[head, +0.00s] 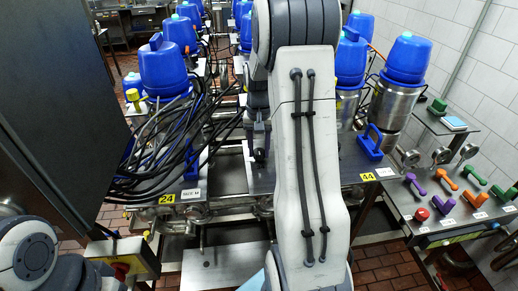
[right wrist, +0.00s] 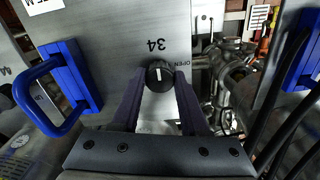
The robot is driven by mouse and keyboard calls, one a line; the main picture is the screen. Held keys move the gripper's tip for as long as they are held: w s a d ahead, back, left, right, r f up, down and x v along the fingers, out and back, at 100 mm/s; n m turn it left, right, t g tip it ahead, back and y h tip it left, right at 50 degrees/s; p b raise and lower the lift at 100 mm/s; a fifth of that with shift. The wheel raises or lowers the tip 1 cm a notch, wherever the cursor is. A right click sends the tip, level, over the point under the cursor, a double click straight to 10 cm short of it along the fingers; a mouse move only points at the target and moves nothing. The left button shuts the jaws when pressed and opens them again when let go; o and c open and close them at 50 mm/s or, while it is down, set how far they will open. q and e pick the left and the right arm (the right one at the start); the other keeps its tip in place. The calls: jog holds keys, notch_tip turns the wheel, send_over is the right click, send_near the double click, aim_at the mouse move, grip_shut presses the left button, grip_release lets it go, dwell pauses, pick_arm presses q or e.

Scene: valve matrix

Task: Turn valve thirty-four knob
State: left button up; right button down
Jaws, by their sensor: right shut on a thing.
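In the right wrist view, the valve thirty-four knob (right wrist: 160,72) is a small black round knob with a white pointer mark. It sits on a grey metal plate (right wrist: 115,40) marked "34", with an "OPEN" label beside it. The white mark lies along the line from the "34" toward my gripper palm. My right gripper (right wrist: 158,80) is shut on the knob, one dark finger on each side. In the head view my right arm covers the middle, hiding knob thirty-four and most of that gripper. My left arm shows at the lower left, but its gripper is not visible.
A blue handle (right wrist: 62,88) stands left of the knob, with another blue part (right wrist: 305,60) at the right. Pipes and fittings (right wrist: 225,85) lie beyond the plate edge. In the head view, black cables (head: 165,150) hang near plate 24, and a panel (head: 440,205) holds coloured handles.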

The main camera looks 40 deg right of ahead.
aim_at(259, 151)
jog(key=shift+c, duration=2.1)
grip_release()
notch_tip(259, 151, up, 9)
jog(key=shift+w+r+b, duration=0.1)
jog(key=shift+b, duration=1.05)
jog(key=shift+r, duration=0.7)
jog(key=shift+a, duration=0.1)
